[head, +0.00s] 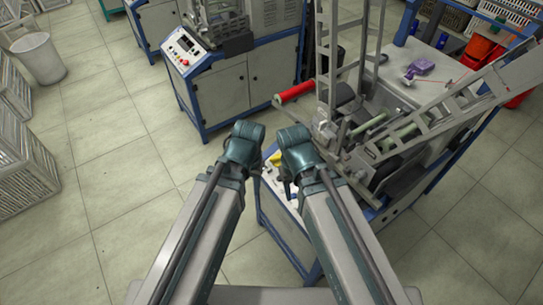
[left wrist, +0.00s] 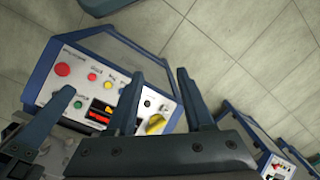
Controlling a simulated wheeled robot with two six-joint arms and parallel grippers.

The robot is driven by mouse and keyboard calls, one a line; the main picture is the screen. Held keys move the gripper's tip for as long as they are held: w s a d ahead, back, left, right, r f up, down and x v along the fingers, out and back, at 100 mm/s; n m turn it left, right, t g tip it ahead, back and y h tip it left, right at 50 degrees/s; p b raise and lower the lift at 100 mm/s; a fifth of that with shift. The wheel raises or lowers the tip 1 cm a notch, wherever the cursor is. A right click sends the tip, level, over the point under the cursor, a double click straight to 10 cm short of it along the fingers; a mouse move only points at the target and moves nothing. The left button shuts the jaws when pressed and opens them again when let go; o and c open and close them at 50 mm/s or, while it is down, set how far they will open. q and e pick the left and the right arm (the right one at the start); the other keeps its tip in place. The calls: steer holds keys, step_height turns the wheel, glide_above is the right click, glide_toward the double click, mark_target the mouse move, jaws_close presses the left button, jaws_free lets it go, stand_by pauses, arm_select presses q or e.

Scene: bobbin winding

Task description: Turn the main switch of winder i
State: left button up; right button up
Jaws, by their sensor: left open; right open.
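A yellow main switch knob (left wrist: 155,124) sits on the white control panel (left wrist: 150,98) of the near winder. It also shows in the head view as a yellow patch (head: 277,158) between my two wrists. In the left wrist view, my left gripper (left wrist: 160,76) is open and empty, with one finger over the panel and the other beyond its right side; the knob shows between them. In the head view, my left gripper (head: 257,175) is mostly hidden by its wrist. My right gripper (head: 289,186) is beside it, open, its fingers partly hidden.
The panel also carries a red mushroom button (left wrist: 62,69), small coloured buttons and dark displays. The near winder holds a red roll (head: 295,93) and pale green rolls (head: 398,137). Another winder (head: 222,90) stands behind left.

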arm_select(q)
steer(key=w+a+f+n+b, duration=0.1)
steer(key=w+a+f+b, duration=0.2)
steer(key=w+a+f, duration=0.15)
steer(key=m+t+b, duration=0.2)
steer(key=m, duration=1.2)
glide_above(276, 157)
steer(key=s, duration=0.3)
steer(key=f, duration=0.1)
steer(key=shift+w+d, duration=0.1)
steer(key=shift+d, duration=0.1)
steer(key=shift+f, duration=0.15)
steer(key=w+f+b, duration=0.1)
steer(key=f+b, duration=0.3)
steer(key=w+f+b, duration=0.1)
steer(key=f+b, duration=0.4)
steer(key=w+f+b, duration=0.1)
steer(key=f+b, duration=0.3)
steer(key=shift+a+f, duration=0.15)
steer(key=shift+a, duration=0.05)
steer(key=shift+s, duration=0.1)
